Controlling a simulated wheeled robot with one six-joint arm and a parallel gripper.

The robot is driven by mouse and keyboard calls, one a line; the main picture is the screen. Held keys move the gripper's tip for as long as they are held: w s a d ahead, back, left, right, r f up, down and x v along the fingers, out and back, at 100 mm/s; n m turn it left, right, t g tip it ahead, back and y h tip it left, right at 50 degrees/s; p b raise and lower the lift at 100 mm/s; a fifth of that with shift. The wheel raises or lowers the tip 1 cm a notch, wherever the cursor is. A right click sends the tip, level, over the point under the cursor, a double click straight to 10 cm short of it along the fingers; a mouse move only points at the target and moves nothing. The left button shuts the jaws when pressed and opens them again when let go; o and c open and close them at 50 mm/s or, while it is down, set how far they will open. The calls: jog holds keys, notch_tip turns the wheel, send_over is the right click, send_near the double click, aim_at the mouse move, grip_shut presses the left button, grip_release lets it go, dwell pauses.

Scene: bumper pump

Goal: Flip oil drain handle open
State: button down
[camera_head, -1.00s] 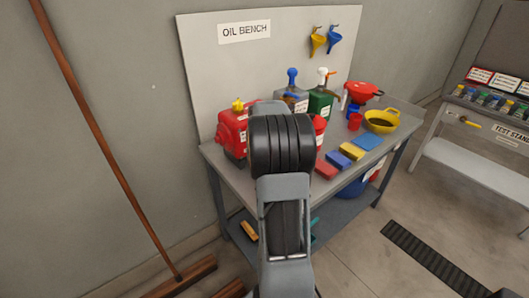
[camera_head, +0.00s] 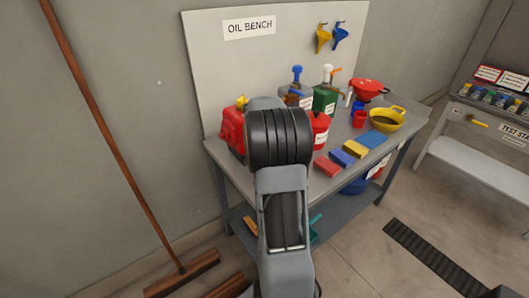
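No part is plainly an oil drain handle. A small yellow handle (camera_head: 478,124) sticks out at the front of the test stand (camera_head: 455,152) on the right; I cannot tell whether it is the drain handle. It lies roughly level, pointing right. The oil bench (camera_head: 228,170) stands in the middle against the wall. My arm rises in front of the bench and covers part of its top. My gripper is hidden behind the arm, so its fingers do not show.
The bench holds a red can (camera_head: 231,130), a green container (camera_head: 325,101), a yellow pan (camera_head: 387,118) and several coloured blocks. A broom (camera_head: 110,135) leans at the left. A dark floor grate (camera_head: 430,255) lies at the right.

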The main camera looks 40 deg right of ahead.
dwell(0.4)
jog(key=c, duration=1.1)
grip_release()
notch_tip(320, 180, up, 14)
jog(key=a, duration=0.2)
jog(key=shift+w+a+f+p, duration=0.2)
jog(key=shift+a+p, duration=0.1)
jog(key=s+a+f+t, duration=0.1)
jog(key=s+a, duration=0.3)
jog(key=a, duration=0.5)
jog(key=s+a+f+n+t+y+p, duration=0.1)
jog(key=s+a, duration=0.4)
jog(key=a, duration=0.5)
jog(key=s+a+f+t+y+p, duration=0.1)
jog(key=s+a+f+t, duration=0.1)
jog(key=a, duration=0.7)
jog(key=shift+s+a+f+n, duration=0.15)
jog(key=shift+s+f+n, duration=0.4)
jog(key=shift+s, duration=0.85)
